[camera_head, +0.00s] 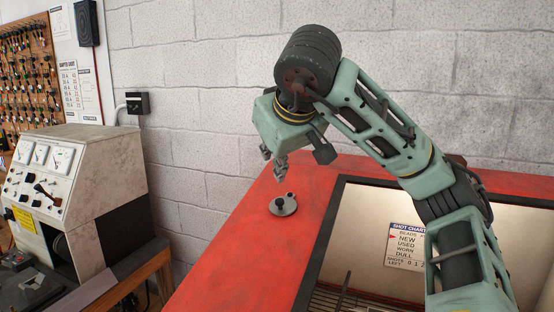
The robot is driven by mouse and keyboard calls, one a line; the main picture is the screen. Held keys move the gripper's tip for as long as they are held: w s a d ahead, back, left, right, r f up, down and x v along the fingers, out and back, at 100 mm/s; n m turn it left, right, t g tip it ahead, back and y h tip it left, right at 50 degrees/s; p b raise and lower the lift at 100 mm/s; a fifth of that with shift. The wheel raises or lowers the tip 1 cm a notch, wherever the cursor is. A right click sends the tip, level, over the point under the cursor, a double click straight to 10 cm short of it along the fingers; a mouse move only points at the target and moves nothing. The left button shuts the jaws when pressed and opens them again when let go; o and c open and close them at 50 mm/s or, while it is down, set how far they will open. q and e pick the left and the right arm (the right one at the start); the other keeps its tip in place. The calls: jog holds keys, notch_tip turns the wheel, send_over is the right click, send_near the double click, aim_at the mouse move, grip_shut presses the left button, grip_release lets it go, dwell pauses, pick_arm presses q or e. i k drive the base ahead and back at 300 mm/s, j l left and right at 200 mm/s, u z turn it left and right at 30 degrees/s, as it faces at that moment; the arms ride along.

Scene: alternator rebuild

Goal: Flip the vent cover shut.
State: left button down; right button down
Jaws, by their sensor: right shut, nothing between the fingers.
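A small round grey cover with a dark knob (283,207) sits on the red cabinet top, left of the window opening. It looks like the vent cover. A small orange-brown bit shows at its back edge; I cannot tell what it is or whether the cover lies fully flat. My right gripper (281,176) points down just above and behind the cover, apart from it in the picture. It is shut and empty. My left gripper is out of view.
The red cabinet top (235,250) is otherwise clear on the left. A dark-framed window (318,235) with a shot chart (405,247) inside is at right. A white test bench with gauges (85,170) stands at left. A block wall (190,90) rises behind.

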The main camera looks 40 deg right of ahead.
aim_at(282, 206)
jog(key=k+j, duration=0.75)
jog(key=j, duration=0.25)
